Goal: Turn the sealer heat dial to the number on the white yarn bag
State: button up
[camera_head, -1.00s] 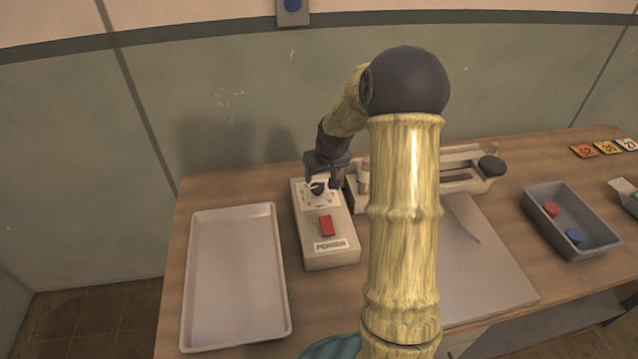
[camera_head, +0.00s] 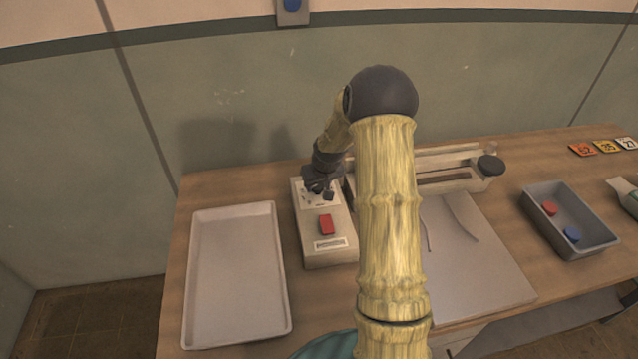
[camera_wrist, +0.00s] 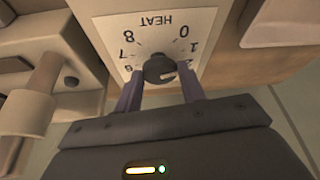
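The sealer control box (camera_head: 335,250) stands on the table, with a red switch on it. Its dark round heat dial (camera_wrist: 158,69) sits on a white plate marked HEAT, where 0, 1, 7 and 8 are readable. In the head view my gripper (camera_head: 322,188) covers most of the dial. No bag is clearly recognisable as the white yarn bag.
An empty pale tray (camera_head: 235,310) lies left of the box. The sealer bar (camera_head: 445,165) runs behind a grey board (camera_head: 480,265). A grey bin (camera_head: 590,245) holds red and blue discs.

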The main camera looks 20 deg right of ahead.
jog(key=shift+c, duration=1.1)
jog(key=shift+m, duration=0.4)
jog(key=shift+a+m+h+b, duration=0.2)
jog(key=shift+m+h+b, duration=0.6)
jog(key=shift+m, duration=0.4)
jog(key=m, duration=0.2)
jog(key=shift+a+m+g+h, duration=0.1)
jog(key=shift+m+g+h, duration=0.2)
jog(key=m+p, duration=0.1)
jog(key=m, duration=0.1)
jog(key=m+g+h+p, duration=0.1)
jog(key=m, duration=0.1)
jog(key=shift+w+r+m, duration=0.1)
jog(key=shift+w+m, duration=0.1)
jog(key=shift+m, duration=0.1)
jog(key=m+g+h+p, duration=0.1)
jog(key=m, duration=0.2)
jog(key=shift+w+a, duration=0.1)
jog(key=shift+m+g, duration=0.3)
